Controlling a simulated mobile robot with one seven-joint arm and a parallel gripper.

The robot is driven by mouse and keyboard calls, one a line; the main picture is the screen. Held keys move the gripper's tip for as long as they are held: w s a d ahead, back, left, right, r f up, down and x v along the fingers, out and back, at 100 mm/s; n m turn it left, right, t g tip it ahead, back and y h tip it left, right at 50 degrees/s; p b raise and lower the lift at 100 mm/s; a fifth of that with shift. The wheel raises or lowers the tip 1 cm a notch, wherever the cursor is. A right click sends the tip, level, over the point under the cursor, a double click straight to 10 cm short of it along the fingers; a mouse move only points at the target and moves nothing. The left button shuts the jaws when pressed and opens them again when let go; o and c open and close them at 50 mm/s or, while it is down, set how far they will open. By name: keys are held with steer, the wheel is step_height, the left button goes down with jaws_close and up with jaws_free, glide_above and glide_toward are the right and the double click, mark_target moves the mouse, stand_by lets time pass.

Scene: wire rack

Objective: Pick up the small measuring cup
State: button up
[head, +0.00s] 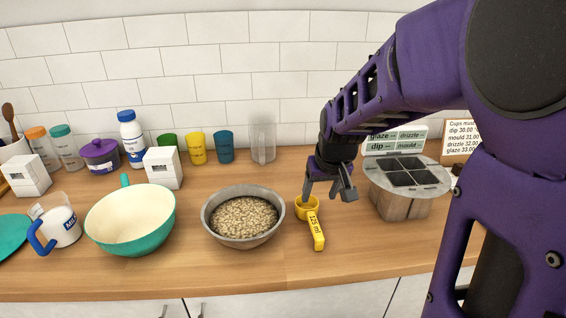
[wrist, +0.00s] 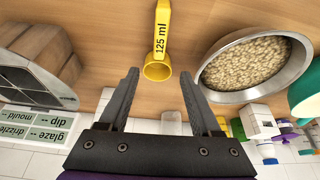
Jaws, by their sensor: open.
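The small measuring cup (head: 311,216) is yellow, with a handle marked 125 ml, and stands on the wooden counter right of a bowl of oats. Its handle points toward the front of the counter. In the wrist view the cup (wrist: 158,70) lies just beyond and between my open fingertips. My gripper (head: 329,190) is above and slightly right of the cup's round bowl in the head view. My gripper (wrist: 157,78) is open, with nothing between its fingers. I cannot tell the exact height gap.
The grey bowl of oats (head: 211,228) stands close on the left. A grey divided container (head: 400,206) stands on the right. A teal bowl (head: 108,245), a measuring jug (head: 62,228) and several cups and bottles fill the left and back. The counter (head: 275,270) in front is clear.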

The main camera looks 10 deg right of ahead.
mark_target(312, 217)
steer(key=x, duration=1.2)
steer(key=shift+d+f+b, duration=0.1)
steer(key=shift+f+b, duration=0.25)
steer(key=shift+f, duration=0.1)
jaws_close()
